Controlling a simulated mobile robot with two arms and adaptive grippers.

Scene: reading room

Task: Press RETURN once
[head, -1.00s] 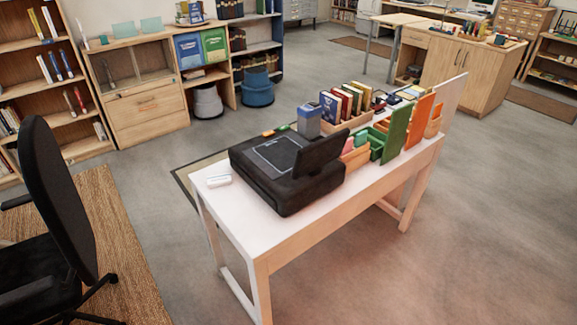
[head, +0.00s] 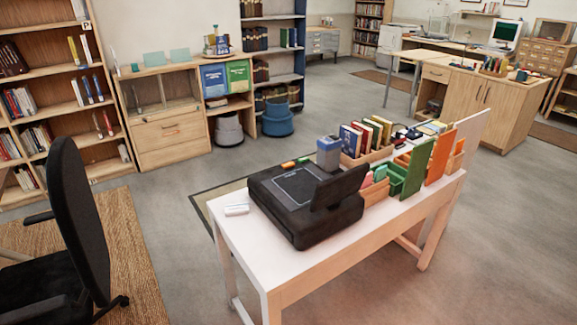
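A black desk machine (head: 300,198) with a dark raised screen (head: 340,186) sits on the white table (head: 262,262). A flat grey-edged pad shows on its top. A RETURN button cannot be made out; the screen's face is turned away from me. Small orange (head: 288,165) and green pieces lie at the machine's back edge. A small white object (head: 236,210) lies on the table to its left. Neither of my grippers is in view.
Books, bins and upright coloured panels (head: 417,163) fill the table's right half. A black office chair (head: 75,220) stands at left on a woven rug. Shelves and a cabinet (head: 168,140) line the back. Grey floor is clear at front right.

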